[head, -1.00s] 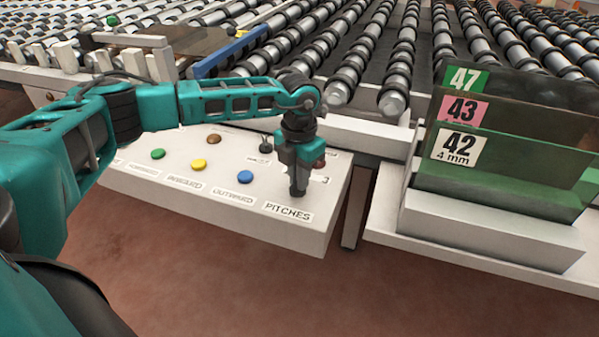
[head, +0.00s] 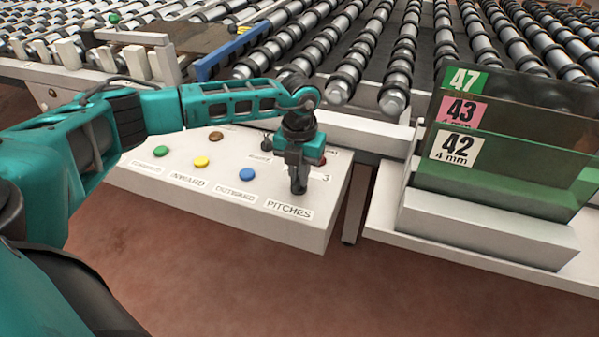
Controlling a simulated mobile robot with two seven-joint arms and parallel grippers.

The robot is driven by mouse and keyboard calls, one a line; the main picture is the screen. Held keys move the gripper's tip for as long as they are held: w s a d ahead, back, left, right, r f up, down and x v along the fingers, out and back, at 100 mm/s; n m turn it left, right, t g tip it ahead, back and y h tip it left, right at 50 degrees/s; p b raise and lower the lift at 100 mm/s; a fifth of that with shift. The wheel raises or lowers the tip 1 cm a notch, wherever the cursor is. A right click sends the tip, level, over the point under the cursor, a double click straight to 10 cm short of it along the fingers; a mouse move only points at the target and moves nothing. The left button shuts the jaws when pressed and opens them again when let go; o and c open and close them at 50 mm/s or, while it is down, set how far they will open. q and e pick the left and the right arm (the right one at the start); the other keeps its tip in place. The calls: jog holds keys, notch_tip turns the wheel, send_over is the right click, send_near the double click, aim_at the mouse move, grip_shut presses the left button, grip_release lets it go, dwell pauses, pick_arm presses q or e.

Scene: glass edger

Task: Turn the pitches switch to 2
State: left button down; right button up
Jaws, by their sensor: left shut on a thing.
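The pitches switch sits on the white control panel (head: 225,215), just behind the PITCHES label (head: 288,209). My left gripper (head: 298,188) points down over that spot and is shut on the switch. The fingers hide the switch knob, so its pointer direction cannot be seen. A number 3 shows at the right of the gripper; the other position marks are hidden by the gripper. My right gripper is not in view.
Green (head: 161,151), yellow (head: 201,161), blue (head: 247,174) and brown (head: 216,137) buttons lie left of the gripper. A dark knob (head: 266,143) stands behind it. Numbered glass sheets (head: 510,140) stand in a white rack at right. Rollers (head: 400,60) fill the back.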

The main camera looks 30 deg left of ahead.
pick_arm(q)
jog(key=c, duration=1.2)
grip_release()
jog(key=shift+o, duration=0.2)
notch_tip(320, 180, up, 13)
